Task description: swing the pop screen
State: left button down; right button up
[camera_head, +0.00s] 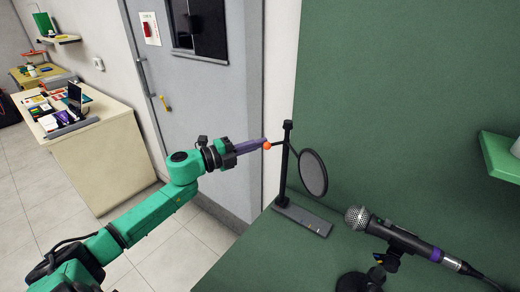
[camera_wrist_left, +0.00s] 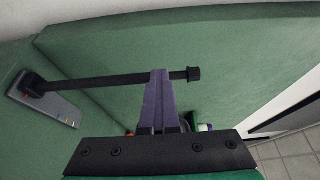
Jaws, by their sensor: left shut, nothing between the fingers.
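The pop screen (camera_head: 313,173) is a round dark mesh disc in a thin frame. It hangs to the right of a black upright post (camera_head: 285,165) on a grey base plate (camera_head: 303,219). An orange knob (camera_head: 267,145) sits at the end of a short dark arm left of the post. My left gripper (camera_head: 264,145) has purple fingers that are shut and empty. Their tips are at the knob; I cannot tell whether they touch. In the left wrist view, the shut fingers (camera_wrist_left: 159,75) overlap the post (camera_wrist_left: 110,80), and the mesh disc is hidden. My right gripper is out of view.
A microphone (camera_head: 358,218) on a black stand (camera_head: 360,282) is right of the pop screen on the green table. A green shelf (camera_head: 502,157) juts out at the right. A grey door (camera_head: 215,90) is behind my left arm. A cluttered desk (camera_head: 105,150) stands far left.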

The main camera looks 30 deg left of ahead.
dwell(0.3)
pick_arm(q)
jog(key=shift+w+a+b, duration=0.35)
jog(key=shift+w+a, duration=0.25)
jog(key=shift+w, duration=0.15)
jog(key=c, duration=1.1)
grip_release()
jog(key=shift+s+d, duration=0.1)
